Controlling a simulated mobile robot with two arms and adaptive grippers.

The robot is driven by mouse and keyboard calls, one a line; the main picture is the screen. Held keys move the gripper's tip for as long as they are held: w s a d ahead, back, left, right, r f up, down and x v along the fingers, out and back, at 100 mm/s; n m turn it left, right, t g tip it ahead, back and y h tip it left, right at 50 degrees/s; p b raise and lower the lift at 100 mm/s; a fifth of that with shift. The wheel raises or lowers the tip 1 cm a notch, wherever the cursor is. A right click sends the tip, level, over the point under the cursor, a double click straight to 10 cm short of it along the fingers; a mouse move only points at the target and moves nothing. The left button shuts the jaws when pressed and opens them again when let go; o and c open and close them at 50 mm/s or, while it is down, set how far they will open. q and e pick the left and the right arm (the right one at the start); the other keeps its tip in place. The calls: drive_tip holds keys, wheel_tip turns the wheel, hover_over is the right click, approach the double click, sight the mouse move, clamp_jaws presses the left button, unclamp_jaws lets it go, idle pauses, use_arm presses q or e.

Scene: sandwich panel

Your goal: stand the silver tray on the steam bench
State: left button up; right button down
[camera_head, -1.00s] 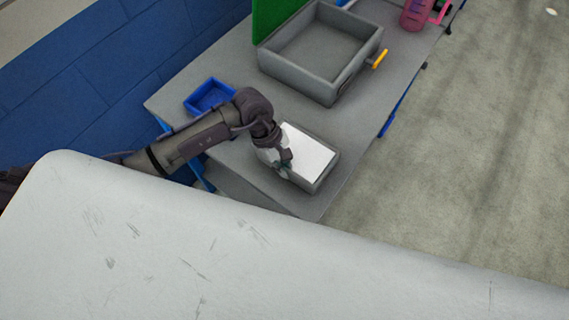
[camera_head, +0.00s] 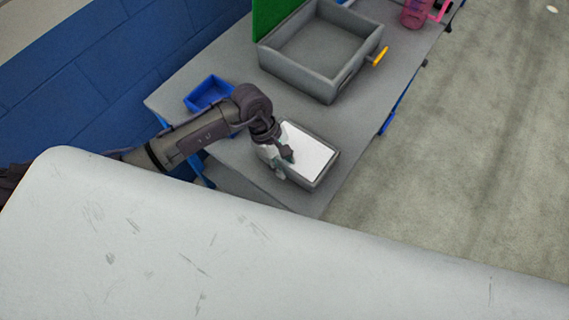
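A grey rectangular tray with a white inside (camera_head: 313,151) lies at the near end of the grey bench (camera_head: 232,160); it may be the silver tray. My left gripper (camera_head: 283,165) is at the tray's left edge, with one finger over the white area and the other at the outer side. The fingers look apart, across the tray's wall, but the view is too small to tell whether they grip it. My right gripper is not in view.
A large grey open box (camera_head: 320,50) with a yellow handle (camera_head: 380,57) stands farther along the bench. A small blue bin (camera_head: 208,93) sits at the left, and a pink jug (camera_head: 415,12) at the back. A pale surface fills the foreground.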

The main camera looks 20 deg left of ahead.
use_arm(q)
drive_tip(key=b+v, duration=0.2)
drive_tip(key=v, duration=0.9)
drive_tip(key=shift+r, duration=0.2)
